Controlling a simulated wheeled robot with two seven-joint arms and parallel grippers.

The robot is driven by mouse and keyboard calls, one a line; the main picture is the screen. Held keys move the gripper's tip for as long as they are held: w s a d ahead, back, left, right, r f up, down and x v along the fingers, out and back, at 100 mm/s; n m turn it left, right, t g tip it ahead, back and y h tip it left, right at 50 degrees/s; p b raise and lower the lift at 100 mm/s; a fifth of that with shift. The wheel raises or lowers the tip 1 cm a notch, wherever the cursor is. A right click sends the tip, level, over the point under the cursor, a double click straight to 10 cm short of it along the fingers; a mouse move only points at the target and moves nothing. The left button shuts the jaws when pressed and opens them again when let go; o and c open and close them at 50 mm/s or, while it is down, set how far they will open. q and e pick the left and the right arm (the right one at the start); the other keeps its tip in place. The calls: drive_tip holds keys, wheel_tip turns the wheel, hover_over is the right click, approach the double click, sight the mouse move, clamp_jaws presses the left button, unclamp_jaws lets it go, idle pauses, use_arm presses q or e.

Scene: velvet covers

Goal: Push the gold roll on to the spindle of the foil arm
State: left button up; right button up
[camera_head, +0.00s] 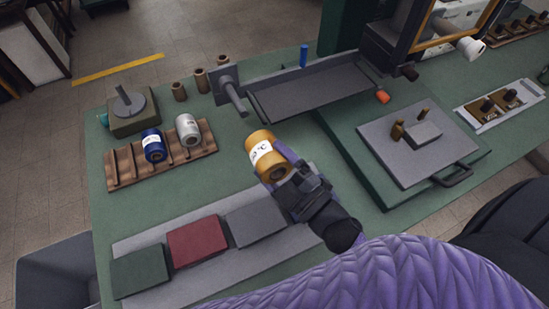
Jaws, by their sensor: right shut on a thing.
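The gold roll (259,142), with a white label, is in my right gripper (277,169), which is shut on it and holds it over the green table. The foil arm's spindle (236,101) is a grey rod on a square plate (224,82), up and left of the roll. The roll and the spindle are apart, and the spindle looks bare. My left gripper is not in view.
A wooden rack (118,167) at left holds a blue roll (153,146) and a silver roll (188,129). A dark tray (310,88) lies right of the spindle. Green, red and grey covers (195,240) lie in front. A plate with a handle (420,145) is at right.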

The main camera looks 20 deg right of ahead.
sight(261, 143)
drive_tip(key=shift+w, duration=0.85)
drive_tip(key=shift+w+a+f+b, duration=0.15)
drive_tip(key=shift+w+b, duration=0.3)
drive_tip(key=shift+w, duration=1.5)
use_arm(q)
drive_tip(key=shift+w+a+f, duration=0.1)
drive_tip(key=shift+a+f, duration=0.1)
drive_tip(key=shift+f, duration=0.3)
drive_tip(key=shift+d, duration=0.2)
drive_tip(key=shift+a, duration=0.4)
